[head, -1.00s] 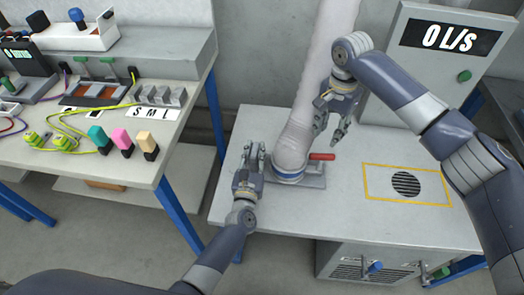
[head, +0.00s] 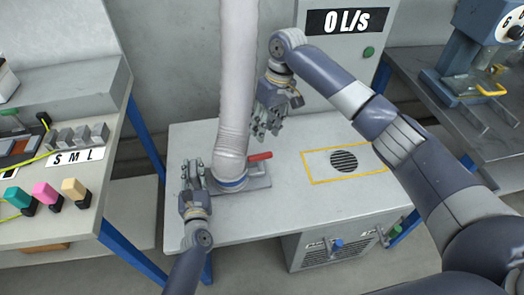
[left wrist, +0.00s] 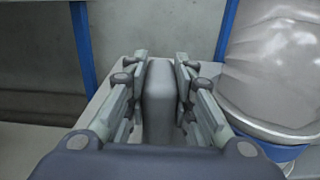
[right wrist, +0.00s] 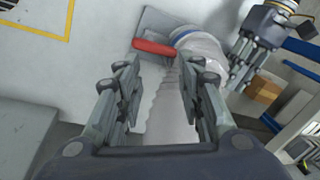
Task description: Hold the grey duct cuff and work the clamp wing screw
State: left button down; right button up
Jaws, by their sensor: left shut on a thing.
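The pale duct (head: 236,70) comes down to a grey ribbed cuff (head: 232,143) with a blue band (head: 231,184) near its base. My left gripper (head: 193,180) is just left of the cuff. In the left wrist view it is shut on an upright grey block (left wrist: 159,95), with the duct apart on the right. My right gripper (head: 267,128) hangs right of the duct, above a red handle (head: 260,156). In the right wrist view its fingers are apart and empty, and the duct shows beyond them.
Right of the cuff the bench (head: 290,205) is clear up to a yellow-outlined round grille (head: 344,161). A panel reading 0 L/S (head: 347,21) stands behind. Coloured blocks (head: 45,193) sit on the left table. A blue machine (head: 480,50) stands at the far right.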

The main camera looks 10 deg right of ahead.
aim_at(260, 155)
jog(key=f+n, duration=0.3)
jog(key=n, duration=0.1)
jog(key=f+n+y, duration=0.1)
jog(key=f+n, duration=0.2)
jog(key=n, duration=0.2)
jog(key=a+f+n+y, duration=0.1)
jog(key=f+n, duration=0.3)
jog(key=shift+f+n, duration=0.1)
jog(key=shift+n, duration=0.2)
dwell(0.3)
jog(key=shift+c, duration=0.2)
grip_shut()
